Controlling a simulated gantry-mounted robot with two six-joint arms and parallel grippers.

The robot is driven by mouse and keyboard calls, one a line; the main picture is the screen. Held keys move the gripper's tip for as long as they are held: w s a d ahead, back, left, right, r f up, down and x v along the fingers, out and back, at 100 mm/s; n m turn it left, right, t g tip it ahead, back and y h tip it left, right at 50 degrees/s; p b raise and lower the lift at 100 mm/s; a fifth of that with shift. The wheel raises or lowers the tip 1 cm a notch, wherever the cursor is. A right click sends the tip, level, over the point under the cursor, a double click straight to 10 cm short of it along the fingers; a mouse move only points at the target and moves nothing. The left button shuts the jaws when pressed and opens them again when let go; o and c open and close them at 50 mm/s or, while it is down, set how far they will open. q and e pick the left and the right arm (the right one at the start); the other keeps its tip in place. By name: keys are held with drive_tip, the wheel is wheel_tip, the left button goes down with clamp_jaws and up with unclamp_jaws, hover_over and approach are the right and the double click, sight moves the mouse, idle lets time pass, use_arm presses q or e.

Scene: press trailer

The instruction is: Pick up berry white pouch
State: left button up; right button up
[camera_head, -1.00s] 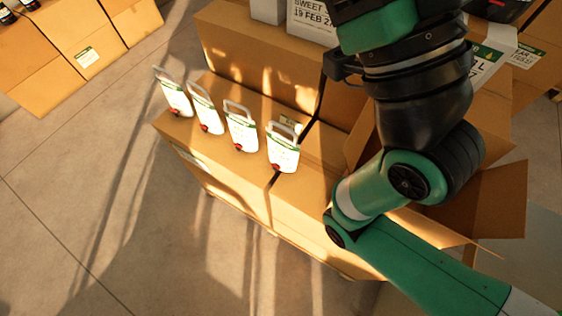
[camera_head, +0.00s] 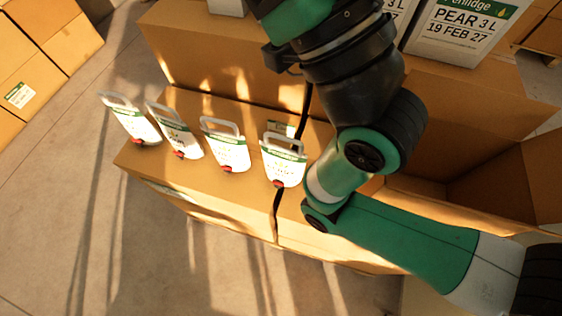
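Several white pouches with grey handles, green labels and red taps stand in a row on a cardboard box (camera_head: 215,201). From left to right they are the first pouch (camera_head: 133,124), the second pouch (camera_head: 177,138), the third pouch (camera_head: 227,152) and the rightmost pouch (camera_head: 283,165). The label text is too small to tell which one is berry. My green and black right arm stands just right of the rightmost pouch, apparently clear of it. Neither gripper's fingers are visible.
A taller carton (camera_head: 230,75) stands behind the row. A white box marked PEAR 3 L (camera_head: 457,32) is at the back right. An open empty carton (camera_head: 500,185) lies at the right. More cartons (camera_head: 50,50) stand at the upper left. Floor is bare at the lower left.

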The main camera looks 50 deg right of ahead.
use_arm(q)
drive_tip(key=shift+c, duration=0.2)
idle(0.3)
drive_tip(key=c, duration=0.8)
drive_tip(key=shift+o, duration=0.2)
